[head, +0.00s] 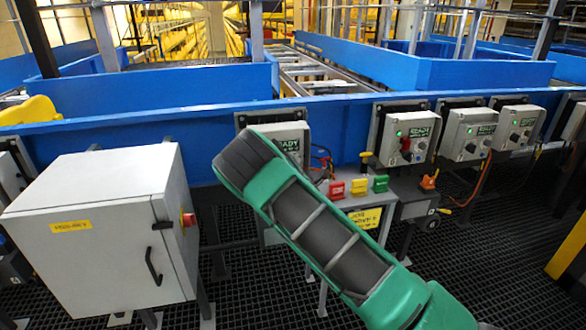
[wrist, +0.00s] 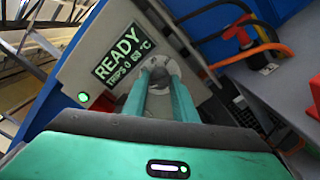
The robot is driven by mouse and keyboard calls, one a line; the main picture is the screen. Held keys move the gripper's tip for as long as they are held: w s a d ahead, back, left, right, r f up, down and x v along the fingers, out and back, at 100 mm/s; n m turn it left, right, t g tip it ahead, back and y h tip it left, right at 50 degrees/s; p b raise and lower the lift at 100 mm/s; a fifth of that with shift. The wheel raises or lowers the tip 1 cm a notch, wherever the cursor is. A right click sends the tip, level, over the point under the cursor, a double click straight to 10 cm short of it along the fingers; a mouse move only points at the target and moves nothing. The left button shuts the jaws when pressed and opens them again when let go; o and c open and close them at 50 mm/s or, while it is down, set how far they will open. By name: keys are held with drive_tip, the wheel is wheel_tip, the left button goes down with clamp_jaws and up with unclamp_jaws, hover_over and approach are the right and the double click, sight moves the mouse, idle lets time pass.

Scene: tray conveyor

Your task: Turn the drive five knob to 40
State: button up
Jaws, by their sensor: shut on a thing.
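A grey drive box (head: 296,134) hangs on the blue conveyor side in the head view, partly hidden by my green arm. In the wrist view its face (wrist: 95,50) has a dark READY display (wrist: 122,55) with a smaller line below, and a lit green lamp (wrist: 83,97). My gripper (wrist: 160,83) has its two teal fingers shut on the box's round grey knob (wrist: 160,66). The fingers hide much of the knob, and I cannot read its pointer or scale. No number five is readable on this box. In the head view my fingers and the knob are hidden.
Several similar boxes (head: 408,133) stand to the right; one has a red piece on its front. Red (head: 336,190), yellow (head: 358,187) and green (head: 380,184) pieces sit on a grey ledge. A large grey cabinet (head: 95,255) stands left. Orange and black cables (wrist: 238,50) run close beside the box.

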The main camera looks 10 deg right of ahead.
drive_tip(key=shift+f+n, duration=0.2)
drive_tip(key=shift+n, duration=0.3)
drive_tip(key=shift+d+r, duration=0.1)
drive_tip(key=shift+d, duration=0.05)
drive_tip(key=o, duration=1)
drive_tip(key=shift+s, duration=0.15)
drive_tip(key=shift+s, duration=5.1)
drive_tip(key=shift+r, duration=0.1)
